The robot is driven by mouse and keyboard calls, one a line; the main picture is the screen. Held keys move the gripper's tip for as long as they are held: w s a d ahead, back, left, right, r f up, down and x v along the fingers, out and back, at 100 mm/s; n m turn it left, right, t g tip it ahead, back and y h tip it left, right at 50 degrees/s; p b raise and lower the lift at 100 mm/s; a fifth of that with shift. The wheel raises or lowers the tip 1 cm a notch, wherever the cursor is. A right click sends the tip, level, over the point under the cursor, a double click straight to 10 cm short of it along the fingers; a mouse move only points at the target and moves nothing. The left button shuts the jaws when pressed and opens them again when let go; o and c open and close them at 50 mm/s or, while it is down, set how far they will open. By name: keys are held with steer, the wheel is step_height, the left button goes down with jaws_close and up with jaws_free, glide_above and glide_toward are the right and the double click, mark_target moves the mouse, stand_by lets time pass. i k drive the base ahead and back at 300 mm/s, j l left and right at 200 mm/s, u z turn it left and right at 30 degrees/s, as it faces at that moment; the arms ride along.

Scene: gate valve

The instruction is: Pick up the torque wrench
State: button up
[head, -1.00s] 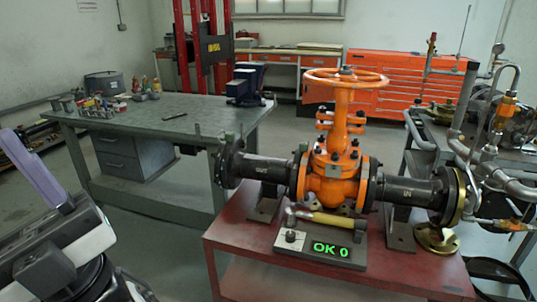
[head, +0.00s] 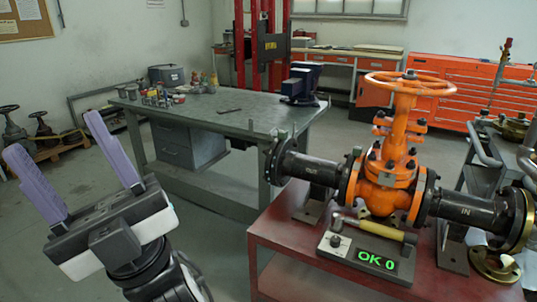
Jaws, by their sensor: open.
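I cannot pick out the torque wrench with certainty. A small thin dark item (head: 230,111) lies on the grey-green workbench (head: 262,125), too small to identify. A yellow-handled tool (head: 375,228) with a metal head, looking like a hammer, lies on the red table (head: 275,235) in front of the orange gate valve (head: 390,165). My gripper (head: 54,135) is at the lower left with its two purple fingers spread apart, pointing up, and empty. It is well apart from the workbench, the red table and everything on them.
A display box reading OK 0 (head: 366,257) stands at the red table's front. Dark pipes (head: 462,208) extend from both sides of the valve. A blue vise (head: 300,85) and several small items crowd the workbench. Open floor (head: 222,235) lies between my gripper and the red table.

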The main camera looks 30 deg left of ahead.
mark_target(338, 217)
steer(key=u, duration=0.35)
steer(key=l+u, duration=0.35)
steer(key=u, duration=0.15)
steer(key=l+u, duration=0.6)
steer(key=l, duration=0.3)
steer(key=k+l+u, duration=0.2)
steer(key=l, duration=0.65)
steer(key=k+l, duration=0.15)
steer(key=l, duration=0.25)
